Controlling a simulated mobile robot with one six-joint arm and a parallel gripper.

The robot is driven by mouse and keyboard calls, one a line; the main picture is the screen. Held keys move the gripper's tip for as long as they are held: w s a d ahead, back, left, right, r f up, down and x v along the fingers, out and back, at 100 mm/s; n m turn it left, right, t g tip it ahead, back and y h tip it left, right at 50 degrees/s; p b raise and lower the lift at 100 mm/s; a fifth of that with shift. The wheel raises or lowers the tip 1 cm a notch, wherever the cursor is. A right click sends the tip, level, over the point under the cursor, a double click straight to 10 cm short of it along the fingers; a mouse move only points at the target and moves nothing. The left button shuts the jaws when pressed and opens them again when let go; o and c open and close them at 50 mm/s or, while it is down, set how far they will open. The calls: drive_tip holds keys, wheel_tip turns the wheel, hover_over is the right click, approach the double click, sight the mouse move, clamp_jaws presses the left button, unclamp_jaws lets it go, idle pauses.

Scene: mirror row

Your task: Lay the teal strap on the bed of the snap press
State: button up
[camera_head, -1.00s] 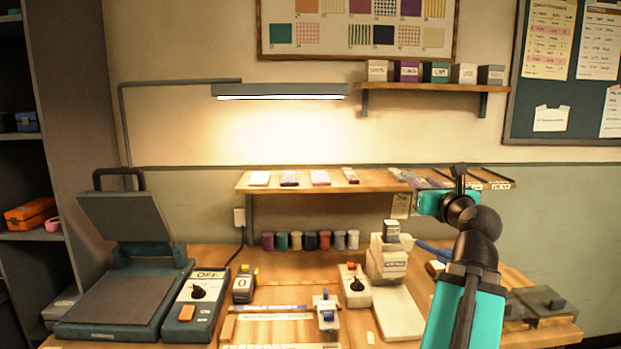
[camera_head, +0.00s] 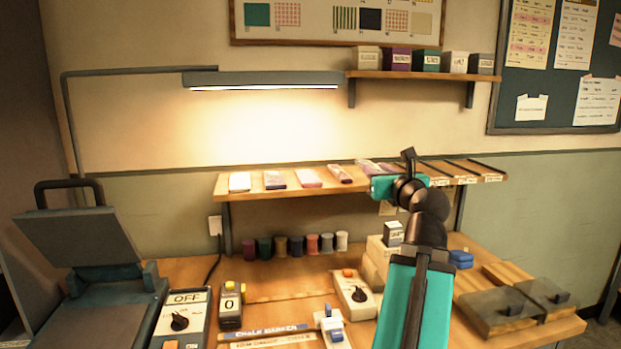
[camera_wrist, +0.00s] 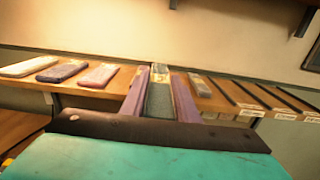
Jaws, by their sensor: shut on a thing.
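My gripper (camera_wrist: 160,95) has two purple fingers shut on a narrow, dull grey-green strip, the teal strap (camera_wrist: 159,100). In the head view my gripper (camera_head: 368,166) is at the wooden wall shelf, right of the laid-out strips; the strap cannot be made out there. I cannot tell from the wrist view whether the strap touches the shelf. A cream machine (camera_head: 378,258) on the bench, partly behind my arm, may be the snap press; its bed is hidden by my arm.
The wooden shelf (camera_head: 225,187) holds several pale and dark strips on the left and dark slots on the right. A grey press with a raised lid (camera_head: 75,240) stands at left. A control box (camera_head: 180,320), a timer (camera_head: 230,305) and a dial box (camera_head: 355,293) crowd the bench.

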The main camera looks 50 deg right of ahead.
sight(371, 163)
drive_tip(key=shift+w+r+p, duration=0.1)
drive_tip(key=shift+w+p, duration=0.05)
drive_tip(key=shift+p, duration=0.2)
drive_tip(key=shift+w+d+p, duration=0.25)
drive_tip(key=shift+d+p, duration=0.05)
drive_tip(key=shift+p, duration=0.4)
drive_tip(key=shift+w+d+p, duration=0.5)
drive_tip(key=shift+d+p, duration=0.05)
drive_tip(key=shift+p, duration=0.7)
drive_tip(key=shift+w+d+f+p, duration=0.2)
drive_tip(key=shift+w+d+p, duration=0.4)
drive_tip(key=shift+w+d, duration=0.5)
drive_tip(key=shift+d+p, duration=0.1)
drive_tip(key=shift+p, duration=0.55)
drive_tip(key=w+d+p, duration=0.1)
drive_tip(key=p, duration=0.5)
drive_tip(key=p, duration=0.7)
drive_tip(key=shift+w+d+f, duration=0.1)
drive_tip(key=shift+w+d, duration=0.2)
drive_tip(key=shift+d, duration=0.05)
